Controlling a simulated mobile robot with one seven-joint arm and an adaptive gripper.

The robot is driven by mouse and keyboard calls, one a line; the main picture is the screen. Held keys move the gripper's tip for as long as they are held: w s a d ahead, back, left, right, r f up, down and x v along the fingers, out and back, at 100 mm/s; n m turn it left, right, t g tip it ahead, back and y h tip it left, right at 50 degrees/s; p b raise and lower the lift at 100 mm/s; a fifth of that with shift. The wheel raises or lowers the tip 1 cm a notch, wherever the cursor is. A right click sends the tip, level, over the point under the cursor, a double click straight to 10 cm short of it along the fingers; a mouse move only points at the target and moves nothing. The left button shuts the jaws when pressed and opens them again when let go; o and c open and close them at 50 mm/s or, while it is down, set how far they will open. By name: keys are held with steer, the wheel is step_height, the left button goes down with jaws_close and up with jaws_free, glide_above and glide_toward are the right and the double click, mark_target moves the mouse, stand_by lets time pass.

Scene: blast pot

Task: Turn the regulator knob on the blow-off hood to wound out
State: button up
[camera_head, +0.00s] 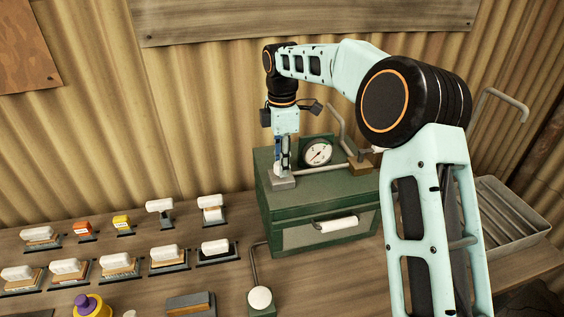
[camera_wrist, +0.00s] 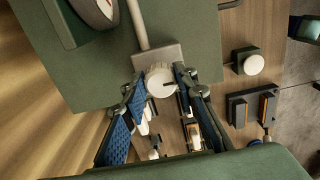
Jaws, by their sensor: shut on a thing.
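The blow-off hood (camera_head: 268,208) is a green box on the bench, right of centre in the head view. Its regulator block (camera_head: 282,181) sits on the top at the left front. In the wrist view the regulator knob (camera_wrist: 158,80) is a pale ribbed disc with a short dark mark towards its right side, in front of the grey block (camera_wrist: 157,55). My gripper (camera_head: 284,158) reaches down from above. In the wrist view its blue-padded fingers (camera_wrist: 160,84) are closed on the knob from both sides. In the head view the fingers mostly hide the knob.
A round gauge (camera_head: 318,152) and a pipe (camera_head: 322,169) are beside the block on the hood. A white-handled drawer front (camera_head: 337,224) faces forward. Several white-topped tools stand in rows at left. A round white button (camera_head: 260,298) is in front; a metal tray (camera_head: 510,215) is at right.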

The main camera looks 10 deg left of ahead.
steer(key=o, duration=1.2)
steer(key=shift+c, duration=0.2)
step_height(320, 180, up, 12)
